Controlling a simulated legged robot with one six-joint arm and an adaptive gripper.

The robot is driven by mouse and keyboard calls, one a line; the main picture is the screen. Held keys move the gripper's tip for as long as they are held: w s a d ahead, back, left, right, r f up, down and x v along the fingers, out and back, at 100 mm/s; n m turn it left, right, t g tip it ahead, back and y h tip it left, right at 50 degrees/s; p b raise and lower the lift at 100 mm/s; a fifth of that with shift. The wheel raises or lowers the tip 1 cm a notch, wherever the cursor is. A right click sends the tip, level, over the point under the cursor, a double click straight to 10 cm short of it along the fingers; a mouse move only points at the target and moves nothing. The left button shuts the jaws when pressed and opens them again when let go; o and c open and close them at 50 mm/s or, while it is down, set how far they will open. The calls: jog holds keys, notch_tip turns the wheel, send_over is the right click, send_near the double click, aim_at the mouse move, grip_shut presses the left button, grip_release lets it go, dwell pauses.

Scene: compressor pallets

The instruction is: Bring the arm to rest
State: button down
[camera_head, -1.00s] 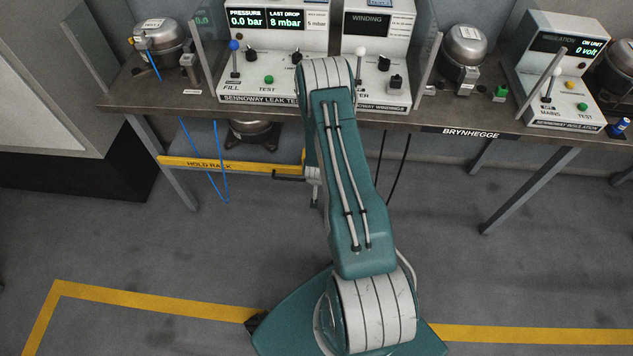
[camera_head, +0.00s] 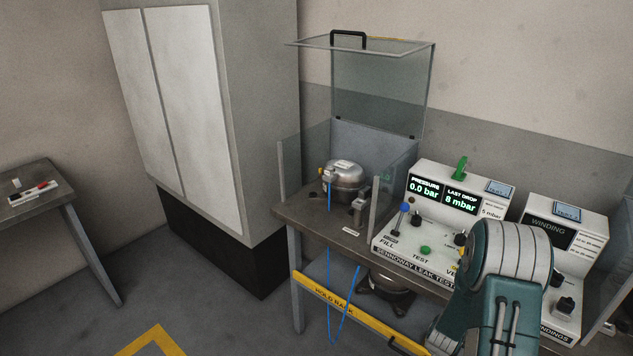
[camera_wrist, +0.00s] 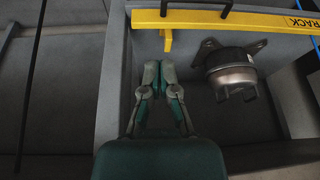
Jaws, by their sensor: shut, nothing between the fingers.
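My gripper (camera_wrist: 161,78) shows in the wrist view with its two fingers drawn together at the tips and nothing between them. It points toward the space under the bench, just short of the yellow hold rack bar (camera_wrist: 235,21). In the head view my arm rises at the lower right, in front of the test bench, and hides part of the winding tester. The gripper itself is not seen in the head view.
The bench (camera_head: 312,225) carries a compressor (camera_head: 345,178) under a raised clear guard, a leak tester (camera_head: 425,228) and a winding tester (camera_head: 550,240). Another compressor (camera_wrist: 233,70) sits behind the yellow bar. A tall cabinet (camera_head: 190,100) and side table (camera_head: 28,202) stand left, with open floor between.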

jog(key=a+r+n+y, duration=0.1)
jog(key=a+r, duration=0.3)
jog(key=r, duration=0.5)
jog(key=s+a+r+n+t, duration=0.1)
jog(key=a+r, duration=0.3)
jog(key=r, duration=0.4)
jog(key=a+r+n+y, duration=0.1)
jog(key=a+r+n, duration=0.15)
jog(key=r, duration=0.65)
jog(key=s+a+r+n, duration=0.1)
jog(key=s+a+r, duration=0.2)
jog(key=s+r, duration=0.2)
jog(key=s+a+r, duration=0.3)
jog(key=s+r, duration=0.2)
jog(key=s, duration=0.3)
jog(key=s+a+r+n+t, duration=0.1)
jog(key=s+a+r, duration=0.2)
jog(key=s+r, duration=0.2)
jog(key=shift+s+a+n, duration=0.2)
jog(key=shift+s+n, duration=0.15)
jog(key=shift+s, duration=0.85)
jog(key=shift+r, duration=0.1)
